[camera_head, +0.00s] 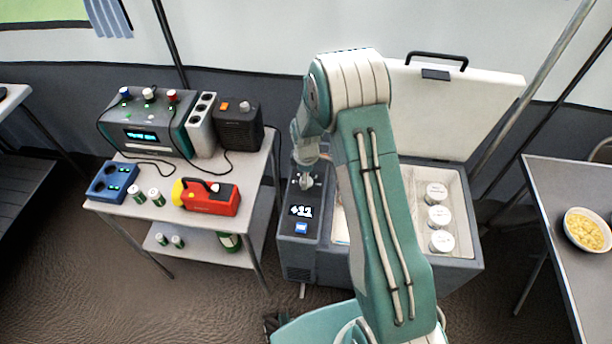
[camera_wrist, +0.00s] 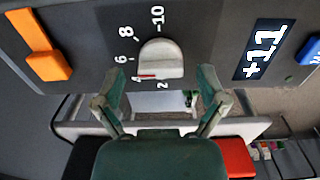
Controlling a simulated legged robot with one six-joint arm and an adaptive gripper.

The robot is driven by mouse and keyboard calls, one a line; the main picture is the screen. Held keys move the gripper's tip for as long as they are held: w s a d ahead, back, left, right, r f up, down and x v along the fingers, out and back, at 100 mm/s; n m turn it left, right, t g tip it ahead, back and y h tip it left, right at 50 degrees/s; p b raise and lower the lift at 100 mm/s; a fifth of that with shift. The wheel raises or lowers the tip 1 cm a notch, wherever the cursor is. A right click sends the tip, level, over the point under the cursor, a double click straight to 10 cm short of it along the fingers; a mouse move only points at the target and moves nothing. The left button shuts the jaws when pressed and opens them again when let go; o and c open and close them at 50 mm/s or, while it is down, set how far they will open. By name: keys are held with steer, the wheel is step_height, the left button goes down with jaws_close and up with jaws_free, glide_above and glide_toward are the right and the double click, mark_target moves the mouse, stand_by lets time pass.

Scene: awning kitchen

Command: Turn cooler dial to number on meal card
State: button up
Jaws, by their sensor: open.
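The cooler (camera_head: 462,262) stands open in the head view, with a dark control panel at its left end. A red mark at the dial's lower edge lies near the 4. The display (camera_wrist: 264,50) reads +11. My gripper (camera_wrist: 160,90) is open, with its two fingers apart just below the dial and nothing between them. In the head view my gripper is over the panel. I cannot make out a meal card in either view.
An orange handle (camera_wrist: 42,50) and a blue button (camera_wrist: 309,50) flank the dial. White-topped jars (camera_head: 438,216) stand in the cooler; its lid (camera_head: 450,112) is raised behind. A cart (camera_head: 110,207) with devices is at left, a table (camera_head: 555,185) with a bowl (camera_head: 588,230) at right.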

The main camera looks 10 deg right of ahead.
steer(key=c, duration=1.2)
steer(key=shift+o, duration=0.2)
steer(key=shift+m, duration=0.4)
steer(key=m, duration=0.3)
steer(key=shift+m, duration=2.5)
steer(key=shift+f, duration=0.1)
steer(key=o, duration=1.2)
steer(key=shift+c, duration=0.2)
